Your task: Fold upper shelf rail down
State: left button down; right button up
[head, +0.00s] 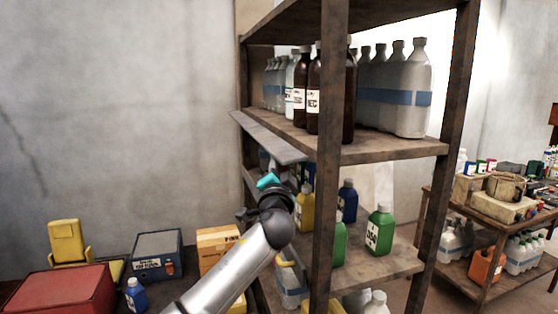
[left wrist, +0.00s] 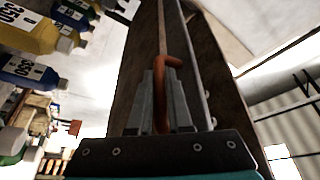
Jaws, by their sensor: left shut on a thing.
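The upper shelf rail (head: 268,137) is a grey-brown plank along the open left side of the upper shelf (head: 385,149). It juts outward and tilts down from the shelf edge. My left gripper (head: 268,181) is just below the rail's near end; its fingertips are hard to make out there. In the left wrist view my left gripper (left wrist: 161,100) is shut on an orange-brown bent handle (left wrist: 167,62), with a long dark board (left wrist: 207,70) running away behind it. My right gripper is not in view.
Brown bottles (head: 313,95) and clear bottles (head: 405,90) stand on the upper shelf. Green and yellow bottles stand on the shelf below, close to my left arm. A red box (head: 60,290), a dark box (head: 155,254) and a cardboard box (head: 216,247) sit at lower left.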

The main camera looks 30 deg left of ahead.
pick_arm(q)
jog(key=m+p, duration=0.1)
jog(key=m+h+p, duration=0.1)
jog(key=p, duration=0.1)
jog(key=r+m+p, duration=0.1)
jog(key=p, duration=0.1)
jog(key=shift+s+a+r+h, duration=0.1)
jog(key=shift+s+a+h, duration=0.2)
jog(key=shift+s+a, duration=0.1)
jog(key=c, duration=1.1)
grip_release()
jog(key=shift+s+d+m, duration=0.1)
jog(key=shift+d+m, duration=0.05)
jog(key=shift+m, duration=0.15)
jog(key=b+v, duration=0.3)
jog(key=v, duration=1.2)
jog(key=shift+r, duration=0.15)
